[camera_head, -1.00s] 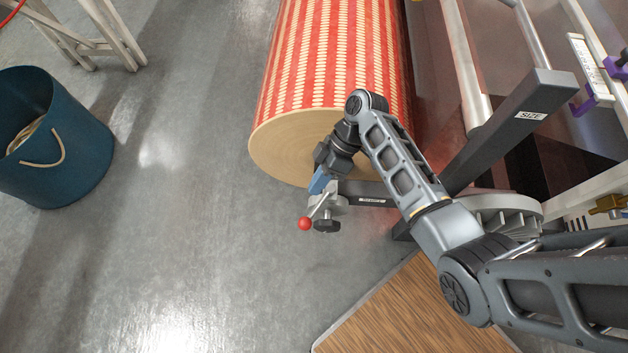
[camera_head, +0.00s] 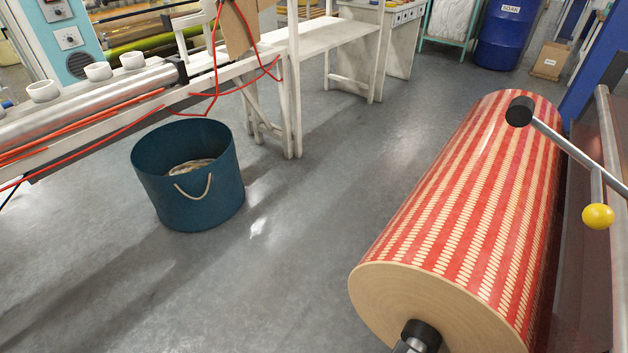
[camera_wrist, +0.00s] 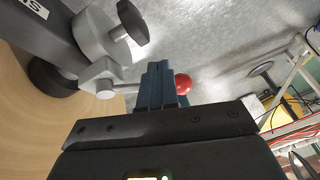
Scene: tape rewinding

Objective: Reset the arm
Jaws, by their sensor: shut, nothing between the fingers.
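My gripper (camera_wrist: 159,68) shows only in the wrist view, with its dark blue fingers shut together and nothing between them. A red ball knob (camera_wrist: 183,84) is just right of the fingertips. A grey metal clamp with a dark knob (camera_wrist: 132,22) is to the upper left of the fingers; I cannot tell whether they touch it. The large red and cream patterned roll (camera_head: 470,210) lies at the right of the head view. Its pale end (camera_head: 425,305) has a dark hub (camera_head: 421,335). My arm is out of the head view.
A teal bucket (camera_head: 205,200) stands on the floor at left. A machine with a long metal roller (camera_head: 80,108) and a white bench (camera_head: 320,38) are behind it. A lever with a yellow ball (camera_head: 598,216) is right of the roll. The grey floor between bucket and roll is clear.

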